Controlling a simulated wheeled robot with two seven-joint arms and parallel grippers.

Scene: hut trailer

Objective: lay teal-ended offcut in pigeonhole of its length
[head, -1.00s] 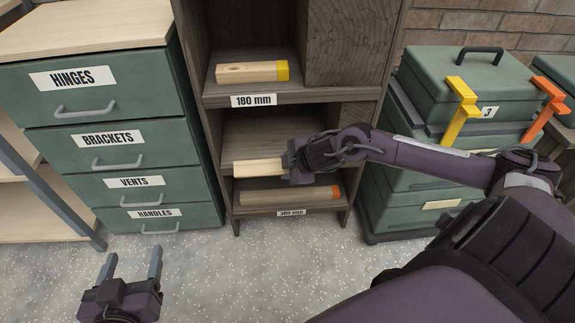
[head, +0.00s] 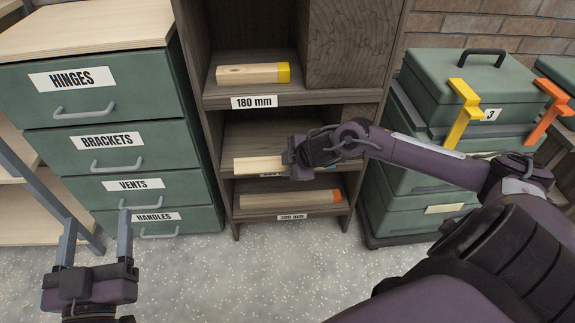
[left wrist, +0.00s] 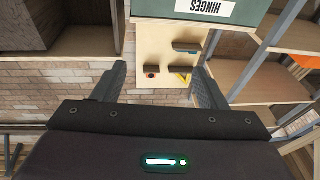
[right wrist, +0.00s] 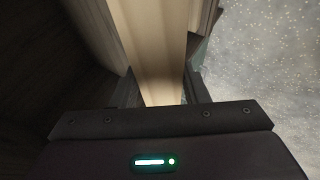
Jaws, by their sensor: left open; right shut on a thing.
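My right gripper (head: 291,160) is shut on a pale wooden offcut (head: 258,165) at the mouth of the middle pigeonhole (head: 275,134). The offcut lies crosswise and sticks out to the left of the jaws. In the right wrist view the offcut (right wrist: 156,45) runs away between the fingers. No teal end shows; its right part is hidden by the gripper. The label below that pigeonhole is almost wholly covered. I cannot tell whether the offcut touches the shelf. My left gripper (head: 95,225) is open and empty, low in front of the green drawers.
A yellow-ended offcut (head: 248,75) lies in the upper pigeonhole, labelled 180 mm (head: 254,101). An orange-ended offcut (head: 285,198) lies in the bottom one. Green drawers (head: 110,140) stand left, green cases (head: 470,85) with clamps right. The floor (head: 230,270) ahead is clear.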

